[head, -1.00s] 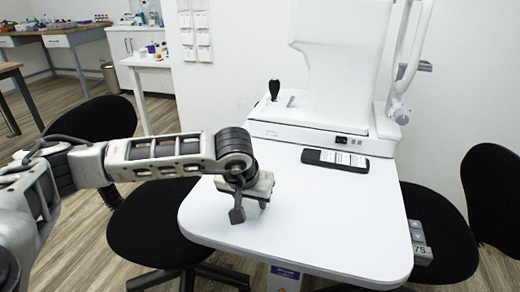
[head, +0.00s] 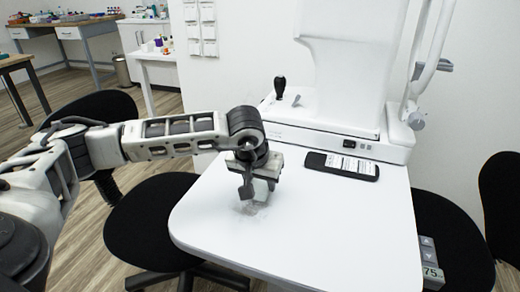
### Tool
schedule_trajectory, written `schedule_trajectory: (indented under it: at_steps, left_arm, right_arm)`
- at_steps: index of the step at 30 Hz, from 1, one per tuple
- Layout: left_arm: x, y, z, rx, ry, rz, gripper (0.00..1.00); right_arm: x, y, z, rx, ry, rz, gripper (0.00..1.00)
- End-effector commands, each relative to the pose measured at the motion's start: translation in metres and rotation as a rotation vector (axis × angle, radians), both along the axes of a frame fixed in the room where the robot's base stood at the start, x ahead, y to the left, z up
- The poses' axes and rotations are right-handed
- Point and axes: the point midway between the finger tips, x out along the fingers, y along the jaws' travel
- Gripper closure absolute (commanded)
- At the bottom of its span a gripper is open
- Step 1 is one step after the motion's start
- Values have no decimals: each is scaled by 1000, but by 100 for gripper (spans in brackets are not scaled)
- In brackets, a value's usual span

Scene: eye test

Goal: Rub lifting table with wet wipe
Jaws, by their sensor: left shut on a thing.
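The white lifting table (head: 310,230) fills the lower middle of the head view. My left gripper (head: 257,190) comes in from the left and points down at the table's left part. It is shut on a small pale thing, probably the wet wipe (head: 263,189), mostly hidden by the fingers. A faint greyish, see-through patch (head: 250,209) shows on the tabletop just below the fingers; I cannot tell whether it is wipe, wetness or reflection. My right gripper is not in view.
A large white eye-test device (head: 345,70) with a black joystick (head: 280,88) stands at the table's back. A black holder with a white card (head: 342,165) lies before it. Black chairs (head: 150,220) flank the table. The table's front and right are clear.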

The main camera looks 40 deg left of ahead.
Motion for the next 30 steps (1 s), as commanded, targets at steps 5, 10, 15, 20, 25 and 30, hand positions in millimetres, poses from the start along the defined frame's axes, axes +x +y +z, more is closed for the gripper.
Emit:
schedule_trajectory:
  at_steps: [5,10,15,20,25,30]
  left_arm:
    - [0,1,28,-1,-5,2,78]
    - [-1,3,43,0,-5,5,78]
    - [-2,4,59,1,-5,6,78]
    - [-2,4,72,0,-4,8,78]
    - [-3,5,75,0,-4,9,78]
    - [-3,5,75,0,-4,9,78]
  right_arm:
    - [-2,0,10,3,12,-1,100]
    - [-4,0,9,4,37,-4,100]
    - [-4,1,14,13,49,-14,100]
    - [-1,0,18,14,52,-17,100]
    - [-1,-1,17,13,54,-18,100]
    - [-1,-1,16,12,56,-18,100]
